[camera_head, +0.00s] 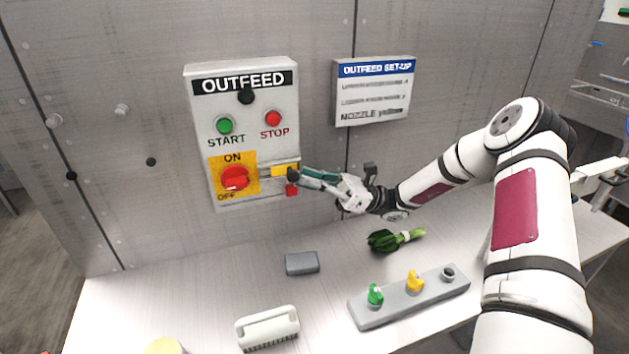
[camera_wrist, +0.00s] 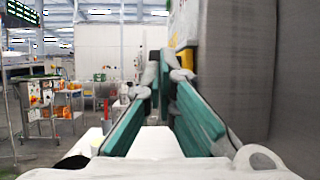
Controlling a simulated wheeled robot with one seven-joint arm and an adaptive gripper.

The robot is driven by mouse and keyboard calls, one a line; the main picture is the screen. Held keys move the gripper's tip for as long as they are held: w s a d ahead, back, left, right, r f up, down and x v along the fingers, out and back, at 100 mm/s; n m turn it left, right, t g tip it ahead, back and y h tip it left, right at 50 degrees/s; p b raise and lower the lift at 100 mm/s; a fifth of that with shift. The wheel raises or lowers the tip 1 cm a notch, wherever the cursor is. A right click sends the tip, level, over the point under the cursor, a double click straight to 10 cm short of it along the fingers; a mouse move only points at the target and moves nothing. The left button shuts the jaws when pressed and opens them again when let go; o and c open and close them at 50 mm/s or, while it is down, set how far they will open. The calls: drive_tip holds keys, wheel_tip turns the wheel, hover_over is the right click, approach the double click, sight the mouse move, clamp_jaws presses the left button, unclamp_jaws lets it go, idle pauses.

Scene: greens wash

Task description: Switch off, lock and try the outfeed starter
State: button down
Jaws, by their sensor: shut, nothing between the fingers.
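The grey OUTFEED starter box (camera_head: 202,160) is on the wall, with a green START button (camera_head: 224,125) and a red STOP button (camera_head: 273,119). Its red rotary switch (camera_head: 235,178) sits on a yellow plate marked ON and OFF; a white mark on it shows low, on the side of OFF. A yellow piece (camera_head: 279,171) sits right of the switch. A small red block (camera_head: 292,190) is just below my fingertips; I cannot tell whether it is a padlock. My gripper (camera_head: 298,175) is shut and empty at the box's right edge. Its teal fingers fill the wrist view's middle.
An OUTFEED SET-UP sign (camera_head: 374,92) hangs right of the box. On the bench lie a grey block (camera_head: 302,263), a white brush (camera_head: 267,328), greens (camera_head: 390,240) and a grey rack (camera_head: 372,317) with a green piece (camera_head: 375,295), a yellow piece (camera_head: 415,281) and an empty-looking socket.

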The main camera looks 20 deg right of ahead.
sight(290, 180)
drive_tip(key=shift+a+p, duration=0.3)
drive_tip(key=shift+a, duration=1.9)
